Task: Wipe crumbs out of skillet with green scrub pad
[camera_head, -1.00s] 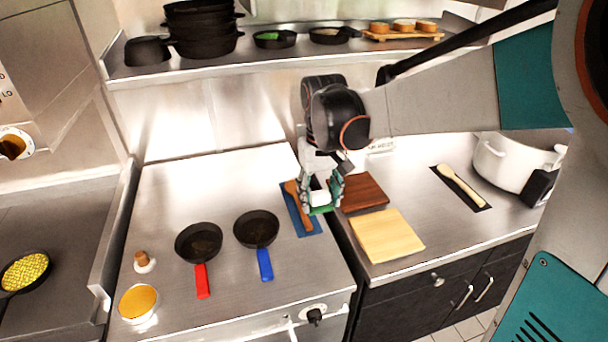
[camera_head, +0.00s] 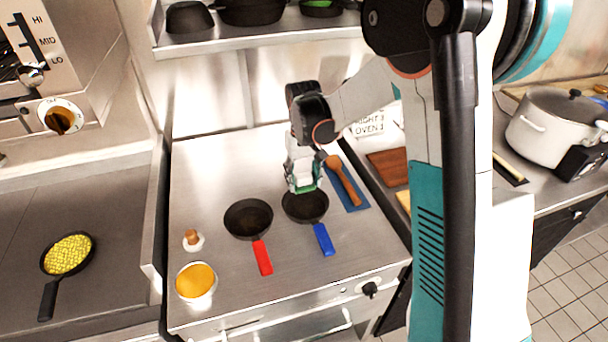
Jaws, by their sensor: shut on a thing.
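My gripper (camera_head: 303,187) is shut on the green scrub pad (camera_head: 304,190), which shows only as a thin green edge beneath the fingers. The pad is at the far side of the blue-handled skillet (camera_head: 308,208), over its back rim; I cannot tell whether it touches the pan. The red-handled skillet (camera_head: 248,219) sits just to the left on the steel counter. Both pans are dark inside, and crumbs are too small to make out in either.
A wooden spoon (camera_head: 345,182) lies on a blue mat (camera_head: 356,201) to the right. A yellow-filled bowl (camera_head: 196,282) and a small wooden-topped item (camera_head: 193,240) stand front left. A pan of yellow food (camera_head: 68,254) is far left. A white pot (camera_head: 548,130) is at right.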

